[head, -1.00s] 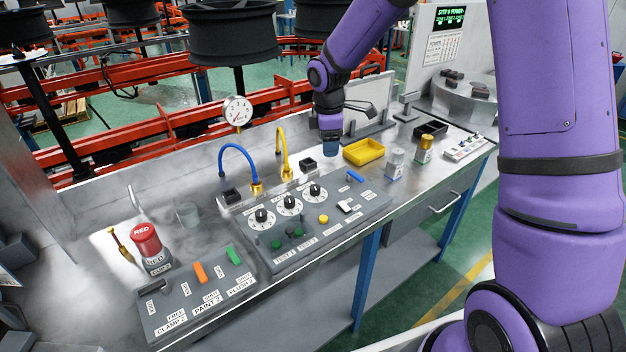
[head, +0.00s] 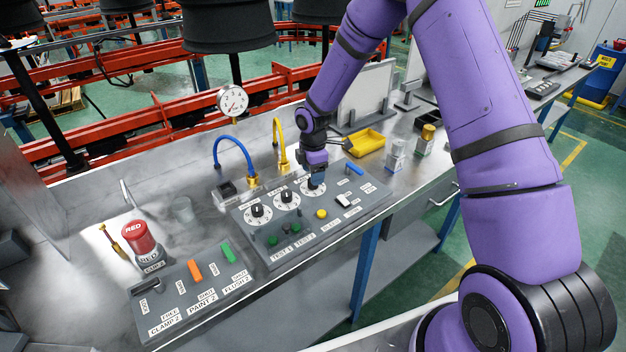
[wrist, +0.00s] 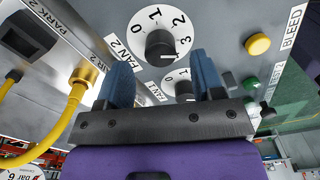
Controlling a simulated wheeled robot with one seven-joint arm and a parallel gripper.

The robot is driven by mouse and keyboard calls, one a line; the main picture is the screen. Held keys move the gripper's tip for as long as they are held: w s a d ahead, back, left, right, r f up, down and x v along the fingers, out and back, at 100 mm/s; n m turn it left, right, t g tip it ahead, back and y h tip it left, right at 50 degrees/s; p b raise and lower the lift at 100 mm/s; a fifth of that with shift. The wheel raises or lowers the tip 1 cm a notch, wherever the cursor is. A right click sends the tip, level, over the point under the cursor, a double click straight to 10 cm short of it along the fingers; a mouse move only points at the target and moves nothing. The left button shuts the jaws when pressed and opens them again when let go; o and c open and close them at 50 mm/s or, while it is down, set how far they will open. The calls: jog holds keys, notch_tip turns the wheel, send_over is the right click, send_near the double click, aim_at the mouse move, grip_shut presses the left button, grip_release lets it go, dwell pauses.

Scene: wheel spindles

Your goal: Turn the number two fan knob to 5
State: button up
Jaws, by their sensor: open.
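The number two fan knob (wrist: 160,46) is black, on a white dial labelled FAN 2. Its pale pointer mark sits at the lower right, close to the 3; the exact setting is hard to read, and no 5 shows. My gripper (wrist: 161,62) is open and empty, its two blue fingers spread just below this knob in the wrist view. In the head view my gripper (head: 316,184) is low over the rightmost dial (head: 304,188) and hides its knob. The FAN 1 knob (wrist: 184,89) shows between the fingers.
A yellow button (wrist: 257,45) and several small buttons lie near the dials. A blue hose (head: 234,143) and a yellow hose (head: 279,140) rise behind the panel. A yellow tray (head: 364,143) and a red canister (head: 138,238) stand apart on the bench.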

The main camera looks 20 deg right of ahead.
jog(key=shift+f, duration=1.6)
jog(key=c, duration=0.9)
